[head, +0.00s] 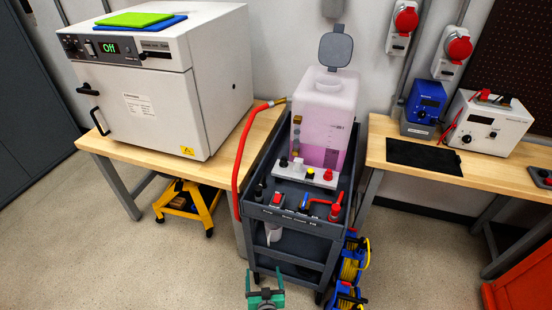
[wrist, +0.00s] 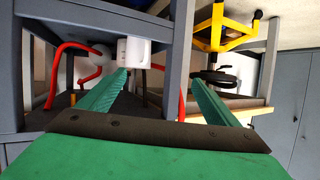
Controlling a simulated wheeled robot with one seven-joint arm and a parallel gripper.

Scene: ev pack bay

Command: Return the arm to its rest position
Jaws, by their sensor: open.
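My gripper (head: 265,291) shows at the bottom edge of the head view, with teal fingers, in front of and below the grey cart (head: 290,228). In the wrist view my gripper (wrist: 158,76) has its two green fingers spread apart, with nothing held between them. A white block-like part (wrist: 146,52) shows beyond the left fingertip; I cannot tell its distance. The rest of my arm is mostly out of the head view.
The cart carries a pink-filled tank (head: 323,120) with its lid up and a red hose (head: 240,160). A white oven (head: 150,85) stands on the left bench, with a yellow dolly (head: 187,207) below. Yellow-blue reels (head: 352,268) stand right of the cart. Floor at left is clear.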

